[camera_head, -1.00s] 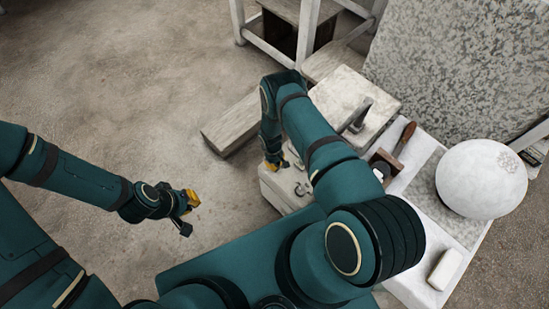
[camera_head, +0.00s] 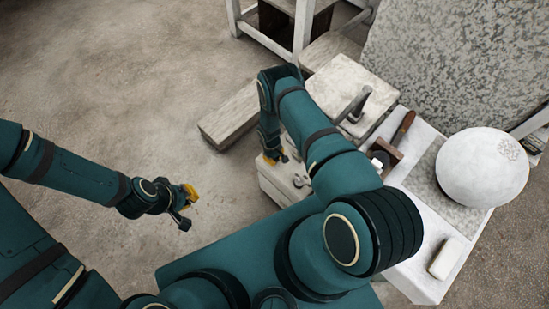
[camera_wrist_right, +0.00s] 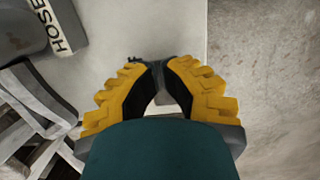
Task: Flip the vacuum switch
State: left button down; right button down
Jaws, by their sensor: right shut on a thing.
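A pale box-like unit (camera_head: 268,186), which I take for the vacuum, stands on the floor beside the worktable. My right gripper (camera_head: 275,158) is low at its top; my own arm hides part of the unit. In the right wrist view, the yellow-padded fingers (camera_wrist_right: 158,66) meet at their tips over the pale surface (camera_wrist_right: 110,52). A small dark piece shows at the tips, perhaps the switch; its position cannot be read. My left gripper (camera_head: 188,200) hangs over bare floor, far from the unit; its finger gap is unclear.
A dark grey part with a "HOSE" label (camera_wrist_right: 58,25) lies left of the fingers. The worktable bears a white sphere (camera_head: 482,168), a white block (camera_head: 445,259) and a wooden-handled tool (camera_head: 404,127). A plank (camera_head: 230,115) lies behind the unit. Floor at left is clear.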

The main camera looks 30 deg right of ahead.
jog(key=shift+w+a, duration=0.1)
jog(key=shift+w, duration=0.05)
jog(key=shift+w+a+r+b, duration=0.1)
jog(key=shift+w+a+b, duration=0.15)
jog(key=shift+w+b, duration=0.4)
jog(key=shift+r, duration=0.1)
jog(key=shift+r, duration=0.2)
notch_tip(320, 180, up, 13)
jog(key=w+p, duration=0.2)
jog(key=p, duration=0.1)
jog(key=shift+a+r, duration=0.2)
jog(key=shift+a, duration=0.15)
